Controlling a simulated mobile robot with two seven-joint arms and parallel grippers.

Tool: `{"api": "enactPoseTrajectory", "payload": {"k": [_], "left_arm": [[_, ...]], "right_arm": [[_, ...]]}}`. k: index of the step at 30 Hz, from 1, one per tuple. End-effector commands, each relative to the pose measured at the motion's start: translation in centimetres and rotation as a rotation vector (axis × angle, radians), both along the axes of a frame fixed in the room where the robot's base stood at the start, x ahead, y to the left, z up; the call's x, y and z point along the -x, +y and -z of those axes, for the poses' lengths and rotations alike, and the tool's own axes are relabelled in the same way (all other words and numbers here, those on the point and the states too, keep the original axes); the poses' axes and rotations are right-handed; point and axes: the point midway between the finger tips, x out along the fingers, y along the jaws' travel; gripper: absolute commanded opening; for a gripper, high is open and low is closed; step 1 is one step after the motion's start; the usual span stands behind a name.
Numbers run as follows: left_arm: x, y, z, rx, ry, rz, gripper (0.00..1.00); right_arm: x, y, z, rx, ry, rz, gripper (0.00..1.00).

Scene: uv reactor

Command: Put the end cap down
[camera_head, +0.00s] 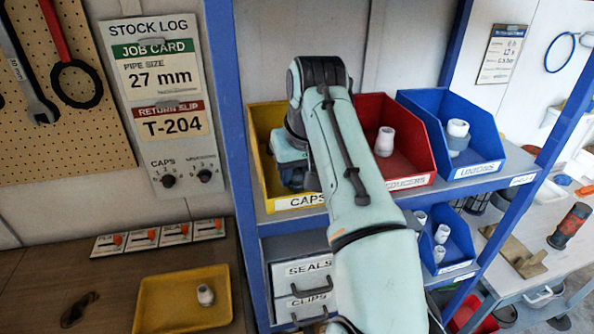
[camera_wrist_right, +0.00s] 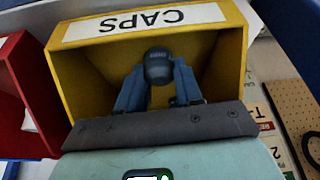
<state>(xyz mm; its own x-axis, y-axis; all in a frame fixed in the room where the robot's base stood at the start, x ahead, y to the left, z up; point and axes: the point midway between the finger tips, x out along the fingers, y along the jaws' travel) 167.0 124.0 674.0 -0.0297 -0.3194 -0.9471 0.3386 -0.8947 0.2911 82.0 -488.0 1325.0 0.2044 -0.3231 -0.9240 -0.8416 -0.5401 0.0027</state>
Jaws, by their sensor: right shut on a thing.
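My right gripper (camera_wrist_right: 158,85) is shut on a dark blue-grey end cap (camera_wrist_right: 158,66), which sits between its two blue fingers in the right wrist view. The gripper is at the yellow CAPS bin (camera_wrist_right: 215,75), with the bin's walls around the cap in that view; I cannot tell whether the cap touches the bin. In the head view the yellow bin (camera_head: 262,130) is on the shelf, and my right arm reaches across its front. The right gripper (camera_head: 294,176) is partly hidden there, and the cap is not visible. My left gripper is not in view.
A red bin (camera_head: 410,150) and a blue UNIONS bin (camera_head: 428,106) stand right of the yellow bin, close beside it. Blue shelf posts (camera_head: 228,120) flank the bins. A yellow tray (camera_head: 160,318) with a white fitting (camera_head: 205,294) lies on the bench at lower left.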

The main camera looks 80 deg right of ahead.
Motion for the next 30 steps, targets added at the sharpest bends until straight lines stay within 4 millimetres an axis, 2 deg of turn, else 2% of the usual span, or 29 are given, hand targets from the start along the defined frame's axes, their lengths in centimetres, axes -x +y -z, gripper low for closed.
{"api": "enactPoseTrajectory", "payload": {"k": [2,3,5,14,17,20,24,30], "left_arm": [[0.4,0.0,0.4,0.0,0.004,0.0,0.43],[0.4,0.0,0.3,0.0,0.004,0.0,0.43],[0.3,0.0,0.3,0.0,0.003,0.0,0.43],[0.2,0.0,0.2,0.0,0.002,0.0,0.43],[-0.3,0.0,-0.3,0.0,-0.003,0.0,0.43],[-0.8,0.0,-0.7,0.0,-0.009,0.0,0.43],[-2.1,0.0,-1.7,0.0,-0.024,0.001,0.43],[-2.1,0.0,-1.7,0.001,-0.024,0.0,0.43]], "right_arm": [[0.1,0.0,0.3,0.0,0.002,0.0,0.07],[0.1,0.0,0.3,0.0,0.002,0.001,0.45],[0.1,0.0,0.3,0.0,0.002,0.001,0.61],[0.1,0.0,0.1,0.0,0.0,0.001,0.61],[0.0,0.0,-0.4,0.001,-0.002,0.002,0.61],[0.3,0.5,-1.9,0.003,-0.005,0.0,0.61],[0.9,1.5,-4.9,0.005,-0.008,-0.001,0.61],[1.7,2.7,-8.1,0.003,-0.001,0.0,0.61]]}}
